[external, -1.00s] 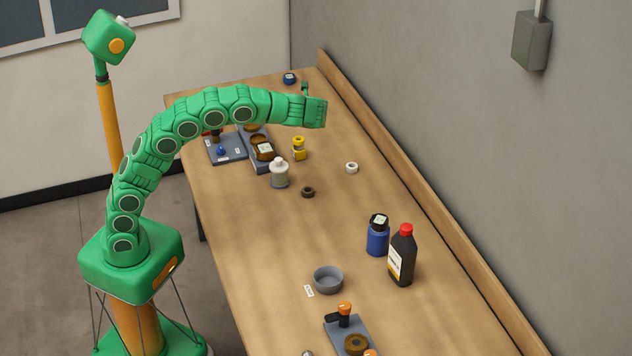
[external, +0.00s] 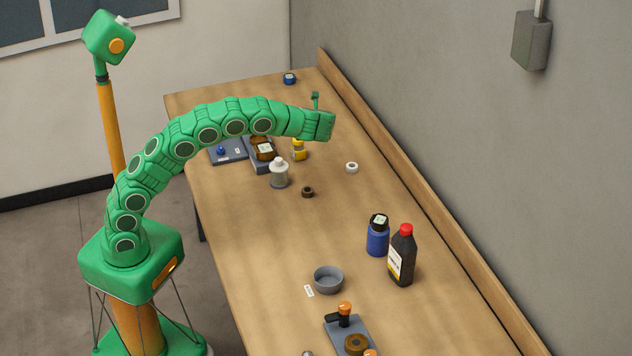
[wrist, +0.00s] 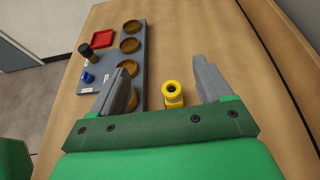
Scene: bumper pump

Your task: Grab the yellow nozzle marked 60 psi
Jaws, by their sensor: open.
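The yellow nozzle (wrist: 173,94) stands on the table in the wrist view, between my two fingers and a little beyond the gripper's green body. It has a dark opening on top and a small label too small to read. In the external view the nozzle (external: 299,151) is just below my arm's end, partly covered at its top. My gripper (wrist: 166,82) is open and empty; its two grey fingers stand either side of the nozzle, apart from it. In the external view the gripper (external: 318,124) is above the table.
A grey rack (wrist: 132,60) with round brown wells lies left of the nozzle, close to my left finger. A red tray (wrist: 103,37), a black-topped cylinder (wrist: 101,39) and a blue knob (wrist: 88,77) lie farther left. A white ring (external: 352,168) and white-capped jar (external: 279,173) stand nearby.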

